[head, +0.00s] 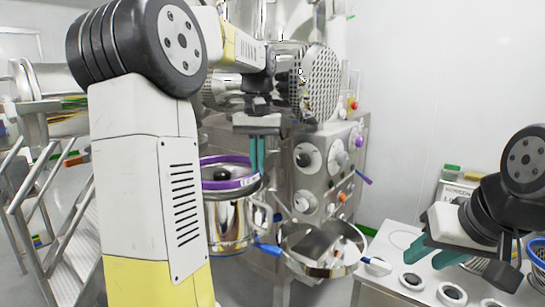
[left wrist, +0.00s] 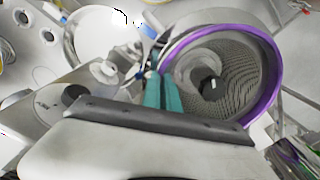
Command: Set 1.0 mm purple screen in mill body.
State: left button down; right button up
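The purple-rimmed screen (head: 211,160) sits in the top of the steel mill body (head: 228,222), its rim roughly level. In the left wrist view the purple rim (left wrist: 273,85) circles a perforated metal basket around a dark-centred hub. My left gripper (head: 258,175) points down at the rim's right side in the head view. Its teal fingers are close together and appear shut on the rim; their tips (left wrist: 158,78) meet the rim's near-left edge in the left wrist view. Whether the rim is fully seated is hard to tell. My right gripper (head: 432,258) is open and empty over the white bench.
A steel pan (head: 325,265) stands right of the mill body, before a control panel (head: 330,165) with knobs. The white bench (head: 385,290) holds several round dark-centred pieces. A blue basket (head: 537,262) is at the right edge. Metal stairs (head: 75,225) stand at left.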

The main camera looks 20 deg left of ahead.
pick_arm(q)
jog(key=shift+f, duration=0.3)
jog(key=shift+s, duration=0.1)
dwell(0.4)
jog(key=c, duration=1.6)
grip_release()
jog(key=shift+o, duration=0.2)
notch_tip(320, 180, up, 8)
jog(key=shift+f, duration=0.1)
